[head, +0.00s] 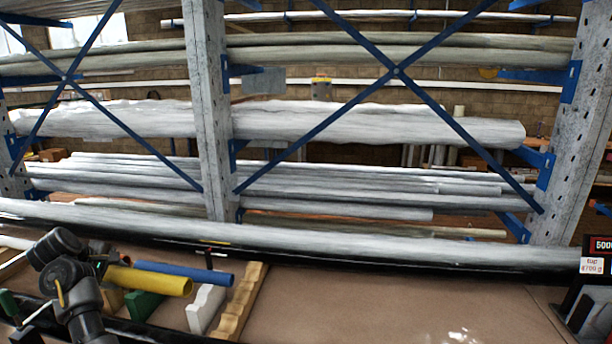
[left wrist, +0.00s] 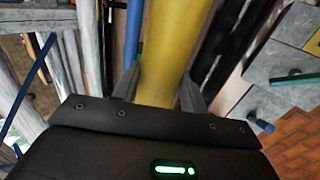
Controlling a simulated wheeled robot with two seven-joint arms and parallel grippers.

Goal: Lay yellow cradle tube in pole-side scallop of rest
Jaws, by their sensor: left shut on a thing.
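The yellow tube (head: 150,281) is held near its left end by my left gripper (head: 108,277) in the head view. In the left wrist view the yellow tube (left wrist: 168,45) runs away from between the two fingers of my left gripper (left wrist: 158,88), which is shut on it. A white block with a scalloped top (head: 206,307) and a wooden scalloped strip (head: 241,302) stand to the right; I cannot tell which is the rest. The tube's right end is left of the white block's top. Whether the tube touches anything below is unclear. My right gripper is not in view.
A blue tube (head: 185,271) lies just behind the yellow one. A green block (head: 142,304) is below the yellow tube. A long grey pole (head: 330,238) runs behind. The brown bench top (head: 400,305) is clear to the right, up to a display (head: 597,244).

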